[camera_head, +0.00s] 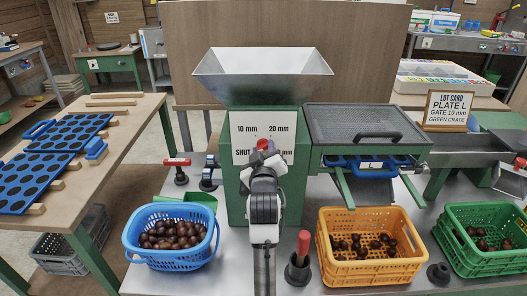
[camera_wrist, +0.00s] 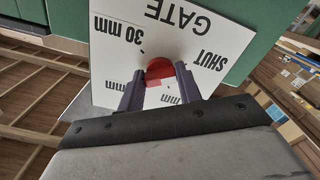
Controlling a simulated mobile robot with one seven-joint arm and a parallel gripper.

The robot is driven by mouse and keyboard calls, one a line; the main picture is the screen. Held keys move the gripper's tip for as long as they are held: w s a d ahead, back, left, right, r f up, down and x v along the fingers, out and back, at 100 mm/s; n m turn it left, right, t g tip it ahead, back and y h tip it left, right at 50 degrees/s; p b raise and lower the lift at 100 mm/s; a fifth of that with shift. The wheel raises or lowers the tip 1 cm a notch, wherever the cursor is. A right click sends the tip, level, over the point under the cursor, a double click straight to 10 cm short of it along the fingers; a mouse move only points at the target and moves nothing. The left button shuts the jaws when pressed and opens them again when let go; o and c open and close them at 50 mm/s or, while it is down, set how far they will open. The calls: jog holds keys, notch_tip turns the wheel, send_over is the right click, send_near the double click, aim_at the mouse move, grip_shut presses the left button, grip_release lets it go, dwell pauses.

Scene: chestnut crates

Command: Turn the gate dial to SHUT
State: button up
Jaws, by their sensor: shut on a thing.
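The gate dial is a red knob (camera_head: 262,144) on a white panel (camera_head: 243,127) on the front of the green machine, under the hopper. The panel reads 10 mm at upper left, 20 mm at upper right and SHUT at lower left; my arm covers part of the lower right label. My gripper (camera_head: 264,160) is in front of the panel. In the wrist view, where the panel (camera_wrist: 120,40) shows upside down with GATE, SHUT and 30 mm legible, its fingers (camera_wrist: 159,74) are shut on the red dial (camera_wrist: 158,66). I cannot tell which label the dial points at.
A metal hopper (camera_head: 262,62) tops the machine. A blue basket (camera_head: 172,262) of chestnuts stands at left, an orange crate (camera_head: 372,272) and a green crate (camera_head: 490,262) at right. A red-handled tool (camera_head: 303,245) stands near my arm. A lot card (camera_head: 447,110) reads PLATE L, GATE 10 mm, GREEN CRATE.

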jog(key=o, duration=1)
jog(key=shift+s, duration=0.55)
jog(key=s+p, duration=0.3)
jog(key=s, duration=0.9)
jog(key=shift+s, duration=0.3)
